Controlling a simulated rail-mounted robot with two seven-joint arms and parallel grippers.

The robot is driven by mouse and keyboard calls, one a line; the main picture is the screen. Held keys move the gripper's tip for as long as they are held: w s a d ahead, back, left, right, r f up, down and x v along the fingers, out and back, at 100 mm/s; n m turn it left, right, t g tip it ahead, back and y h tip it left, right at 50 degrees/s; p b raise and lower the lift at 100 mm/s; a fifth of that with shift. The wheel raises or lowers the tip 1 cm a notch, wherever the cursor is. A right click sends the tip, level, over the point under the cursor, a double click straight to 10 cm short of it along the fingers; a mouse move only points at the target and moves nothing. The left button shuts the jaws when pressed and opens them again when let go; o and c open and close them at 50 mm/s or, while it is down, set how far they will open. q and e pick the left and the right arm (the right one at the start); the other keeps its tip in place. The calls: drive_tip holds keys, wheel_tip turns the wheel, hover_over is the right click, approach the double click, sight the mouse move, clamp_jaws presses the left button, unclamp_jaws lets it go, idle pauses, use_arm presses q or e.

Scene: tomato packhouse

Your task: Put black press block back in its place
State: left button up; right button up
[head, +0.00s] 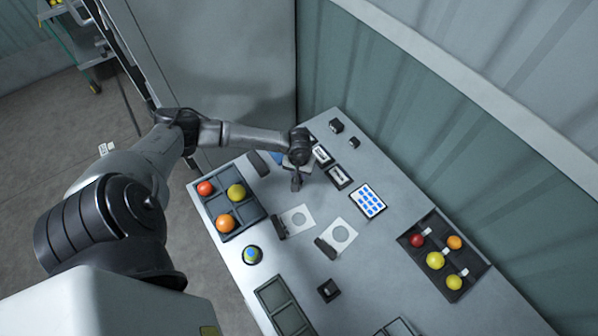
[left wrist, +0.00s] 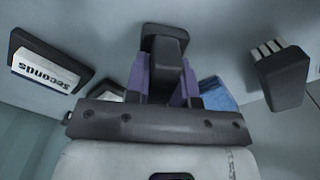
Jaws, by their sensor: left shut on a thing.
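My left gripper (head: 297,176) reaches over the table's far half, pointing down. In the left wrist view its purple fingers (left wrist: 166,82) are shut on a black block (left wrist: 165,48), which I take for the press block. My right gripper is not in view.
A tray with tomatoes (head: 242,232) stands on the left and another (head: 480,277) on the right. White cards with circles (head: 322,224) lie between. Dark label holders (head: 340,178) and a blue-dotted sheet (head: 368,202) are near the gripper. A brush (left wrist: 282,82) lies beside it.

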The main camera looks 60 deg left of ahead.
use_arm(q)
drive_tip(key=shift+f, duration=0.15)
drive_tip(key=o, duration=0.9)
drive_tip(key=shift+c, duration=0.5)
drive_tip(key=shift+c, duration=1.2)
drive_tip(key=shift+r+p, duration=0.55)
drive_tip(key=shift+r, duration=0.55)
drive_tip(key=shift+r+p, duration=1.35)
drive_tip(key=shift+r, duration=1.1)
